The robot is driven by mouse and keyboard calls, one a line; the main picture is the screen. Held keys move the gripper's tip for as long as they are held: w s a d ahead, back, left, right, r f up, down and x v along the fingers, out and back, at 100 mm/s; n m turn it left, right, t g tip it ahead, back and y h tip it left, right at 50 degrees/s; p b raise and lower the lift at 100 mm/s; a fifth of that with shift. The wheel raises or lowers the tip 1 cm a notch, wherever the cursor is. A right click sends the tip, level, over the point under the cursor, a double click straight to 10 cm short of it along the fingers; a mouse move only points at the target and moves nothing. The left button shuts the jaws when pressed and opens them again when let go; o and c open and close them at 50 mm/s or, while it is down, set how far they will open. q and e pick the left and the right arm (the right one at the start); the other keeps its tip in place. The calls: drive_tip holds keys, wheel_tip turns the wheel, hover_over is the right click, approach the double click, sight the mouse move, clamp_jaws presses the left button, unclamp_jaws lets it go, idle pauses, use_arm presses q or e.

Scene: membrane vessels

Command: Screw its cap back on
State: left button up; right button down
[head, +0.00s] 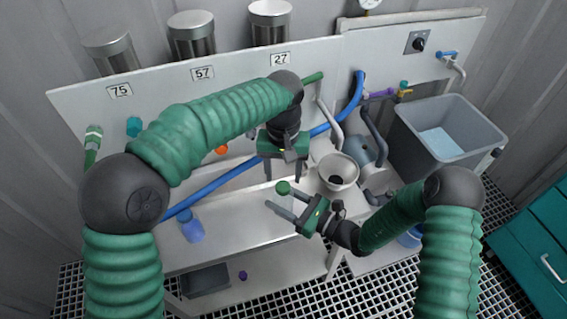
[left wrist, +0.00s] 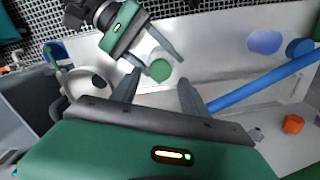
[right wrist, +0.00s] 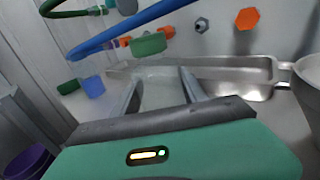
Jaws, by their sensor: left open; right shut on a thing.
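A clear, see-through vessel (right wrist: 165,92) sits between the fingers of my right gripper (right wrist: 160,73), which is shut on it above the bench. A green cap (head: 283,187) is at the vessel's top; it also shows in the left wrist view (left wrist: 160,69) and the right wrist view (right wrist: 148,43). I cannot tell whether the cap is seated on the thread. My left gripper (head: 283,174) is open just above the cap, pointing down. In the left wrist view the cap lies between and beyond its fingertips, apparently not touched.
A blue vessel (head: 193,232) with a blue cap stands on the bench to the left. A blue pipe (head: 225,180) runs diagonally behind the grippers. A metal funnel bowl (head: 338,170) is close on the right, with a grey sink (head: 450,135) beyond. The front bench is mostly clear.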

sight(283, 186)
use_arm(q)
drive_tip(key=shift+f, duration=2.15)
clamp_jaws()
drive_tip(key=m, duration=0.5)
drive_tip(key=shift+m, duration=0.3)
drive_tip(key=shift+o, duration=0.8)
unclamp_jaws()
wheel_tip(283, 186, up, 12)
drive_tip(key=shift+w, duration=0.1)
use_arm(e)
drive_tip(key=c, duration=0.5)
unclamp_jaws()
